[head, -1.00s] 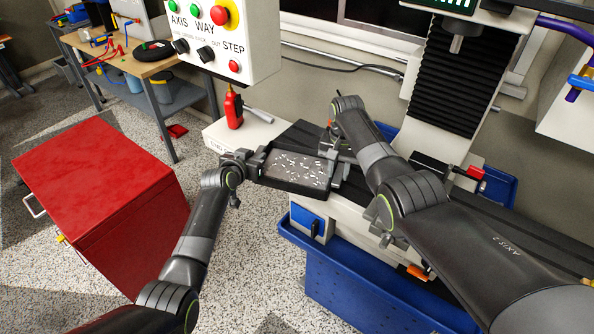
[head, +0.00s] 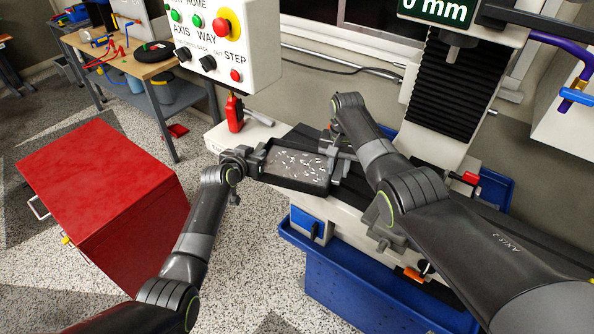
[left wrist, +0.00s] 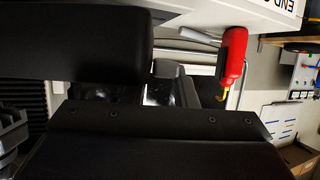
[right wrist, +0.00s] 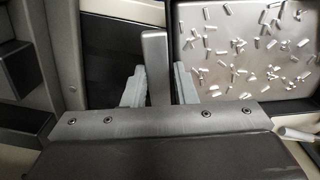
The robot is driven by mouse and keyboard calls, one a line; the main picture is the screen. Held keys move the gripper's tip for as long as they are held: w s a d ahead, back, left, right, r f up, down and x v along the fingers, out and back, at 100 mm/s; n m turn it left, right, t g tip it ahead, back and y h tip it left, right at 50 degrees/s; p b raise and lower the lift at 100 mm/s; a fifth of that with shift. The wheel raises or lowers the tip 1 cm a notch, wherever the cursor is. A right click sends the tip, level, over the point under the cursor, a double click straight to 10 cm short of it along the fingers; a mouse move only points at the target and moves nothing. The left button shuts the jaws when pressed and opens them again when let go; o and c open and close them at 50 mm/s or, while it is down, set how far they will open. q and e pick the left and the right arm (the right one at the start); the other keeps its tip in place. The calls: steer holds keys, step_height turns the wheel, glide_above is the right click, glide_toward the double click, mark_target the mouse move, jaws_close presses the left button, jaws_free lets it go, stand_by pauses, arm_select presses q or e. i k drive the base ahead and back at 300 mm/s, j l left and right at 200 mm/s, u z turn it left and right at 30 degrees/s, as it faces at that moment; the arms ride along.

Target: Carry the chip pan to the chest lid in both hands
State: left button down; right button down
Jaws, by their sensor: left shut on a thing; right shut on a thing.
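The chip pan (head: 290,172) is a dark shallow tray with many light metal chips on its floor. It is held about level, over or on the left end of the machine table; I cannot tell how much gap there is. My left gripper (head: 254,160) is shut on its left side. My right gripper (head: 337,157) is shut on its right side; in the right wrist view the fingers (right wrist: 158,85) close around a grey upright tab, with the chips (right wrist: 250,45) beside it. The red chest lid (head: 95,180) is flat and bare at the left.
A red bottle (head: 234,112) stands on the machine's white end just behind the pan. The control box (head: 215,40) hangs above and behind. A blue bin (head: 370,290) sits under the machine. Speckled floor lies open between chest and machine.

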mark_target(88, 167)
steer(key=k, duration=0.25)
steer(key=k+u, duration=0.35)
steer(key=j+u, duration=0.1)
steer(key=u, duration=0.7)
steer(key=i+u, duration=0.15)
steer(key=i, duration=0.45)
steer(key=i+l, duration=0.15)
steer(key=i, duration=0.7)
steer(key=i+l, duration=0.1)
steer(key=i, duration=0.7)
